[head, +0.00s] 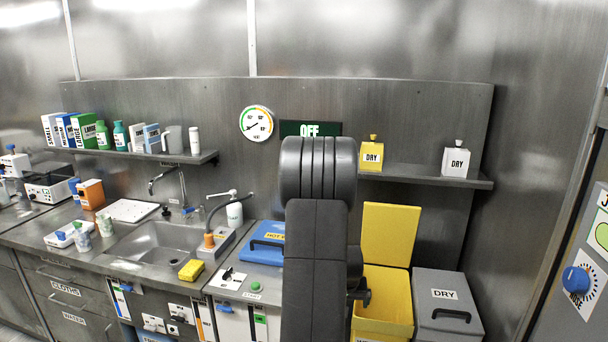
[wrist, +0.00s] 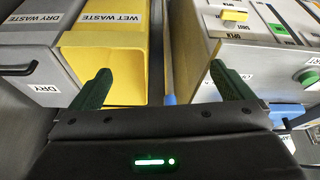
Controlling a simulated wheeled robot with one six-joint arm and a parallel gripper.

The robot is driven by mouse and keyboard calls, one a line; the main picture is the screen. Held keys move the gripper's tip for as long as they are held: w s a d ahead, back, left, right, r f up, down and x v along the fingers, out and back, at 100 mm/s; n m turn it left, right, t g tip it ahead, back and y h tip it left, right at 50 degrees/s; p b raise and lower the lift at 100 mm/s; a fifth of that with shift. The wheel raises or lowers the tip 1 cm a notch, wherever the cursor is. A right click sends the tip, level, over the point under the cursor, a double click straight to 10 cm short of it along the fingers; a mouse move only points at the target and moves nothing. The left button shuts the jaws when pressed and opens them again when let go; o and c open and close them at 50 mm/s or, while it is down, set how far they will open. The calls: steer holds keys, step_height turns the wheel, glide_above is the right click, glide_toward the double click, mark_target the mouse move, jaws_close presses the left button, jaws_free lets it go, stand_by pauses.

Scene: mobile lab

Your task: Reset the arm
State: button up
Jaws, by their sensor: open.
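My gripper (wrist: 162,84) shows in the wrist view with its two dark green fingers spread wide apart and nothing between them. It points at the fronts of the bins and the counter cabinet, near the gap between the yellow bin (wrist: 148,42) and the cabinet (wrist: 215,55). In the head view my dark grey arm stands upright in the middle of the picture. It hides part of the wall and counter behind it, and my gripper cannot be made out there.
The yellow bin (head: 378,318) has its lid raised, beside a closed grey DRY bin (head: 447,303). A sink (head: 158,245), yellow sponge (head: 191,270) and blue case (head: 262,243) are on the counter. A right shelf (head: 425,178) holds yellow and white DRY containers. A panel with a blue knob stands far right.

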steer(key=shift+w+a+r, duration=0.15)
steer(key=shift+a, duration=0.35)
steer(key=shift+w+a+r, duration=0.1)
steer(key=shift+a+r, duration=0.05)
steer(key=shift+a, duration=0.3)
steer(key=shift+r+p, duration=0.1)
steer(key=shift+p, duration=0.2)
